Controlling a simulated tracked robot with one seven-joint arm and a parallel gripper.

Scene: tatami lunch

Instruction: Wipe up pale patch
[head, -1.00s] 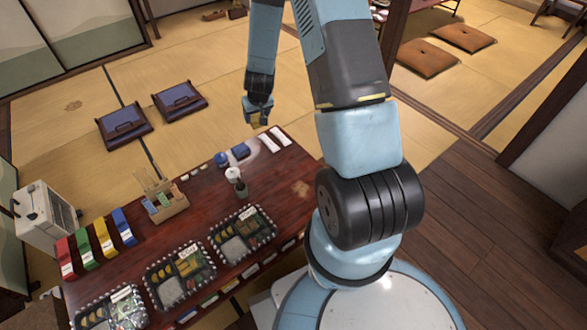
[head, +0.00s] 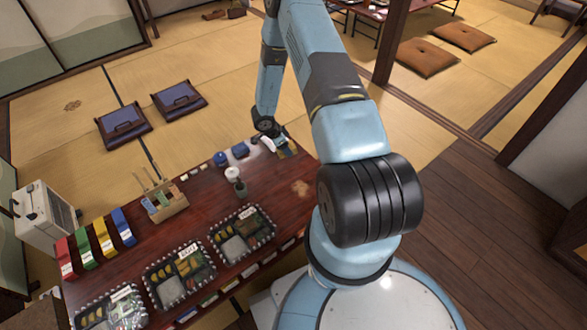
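A pale tan patch (head: 300,188) lies on the dark wooden table (head: 205,195), near its right edge. It is irregular in outline. My gripper (head: 270,140) is low over the far right end of the table, beyond the patch. It is at two narrow white folded cloths (head: 267,144), and it partly hides them. The fingers are small and dark here, so I cannot tell whether they are open, or whether they touch or hold a cloth.
A blue item (head: 239,150) and a bottle-like container (head: 235,180) stand left of the patch. Bento boxes (head: 242,234) line the near side. A wooden caddy (head: 165,205) and coloured packets (head: 103,239) stand further left. The table is bare around the patch.

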